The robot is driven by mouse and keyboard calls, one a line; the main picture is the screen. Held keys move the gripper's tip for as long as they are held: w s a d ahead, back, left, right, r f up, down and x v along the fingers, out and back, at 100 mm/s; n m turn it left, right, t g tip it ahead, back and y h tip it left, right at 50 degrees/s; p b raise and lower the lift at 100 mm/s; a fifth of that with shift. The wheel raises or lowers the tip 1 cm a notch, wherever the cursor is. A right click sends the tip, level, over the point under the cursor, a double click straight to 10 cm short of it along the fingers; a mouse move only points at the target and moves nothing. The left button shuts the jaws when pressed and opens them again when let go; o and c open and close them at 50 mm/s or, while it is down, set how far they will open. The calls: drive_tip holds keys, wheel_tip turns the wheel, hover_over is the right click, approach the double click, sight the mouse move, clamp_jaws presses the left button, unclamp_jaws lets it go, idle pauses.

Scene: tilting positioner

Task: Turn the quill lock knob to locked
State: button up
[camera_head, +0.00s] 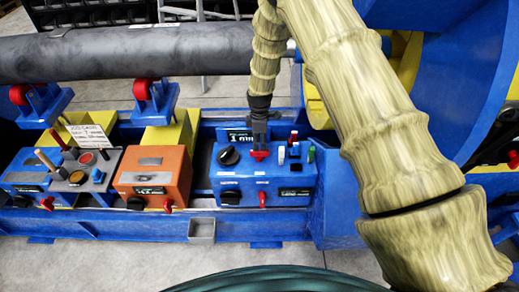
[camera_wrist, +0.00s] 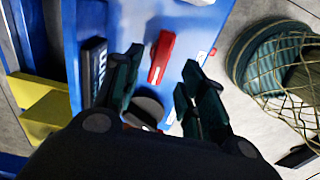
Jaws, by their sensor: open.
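The blue control box (camera_head: 240,183) carries a red knob (camera_head: 259,156) on its sloped top and a black round knob (camera_head: 229,156) to its left. Another red knob (camera_head: 262,199) is on the box's front. I cannot read which one is labelled quill lock. My gripper (camera_head: 259,140) points down just above the top red knob. In the wrist view, my open fingers (camera_wrist: 163,60) are either side of a red bar-shaped handle (camera_wrist: 161,57); contact cannot be told. A dark round part (camera_wrist: 145,110) shows between the fingers, partly hidden by my gripper.
Small white, blue, red and green switches (camera_head: 295,152) stand right of the top red knob. An orange box (camera_head: 152,177) and a grey-topped box (camera_head: 80,172) with levers stand to the left. A large grey pipe (camera_head: 140,52) lies behind.

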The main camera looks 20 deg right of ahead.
sight(260, 155)
drive_tip(key=shift+f+p, duration=0.85)
drive_tip(key=shift+f, duration=2.1)
clamp_jaws()
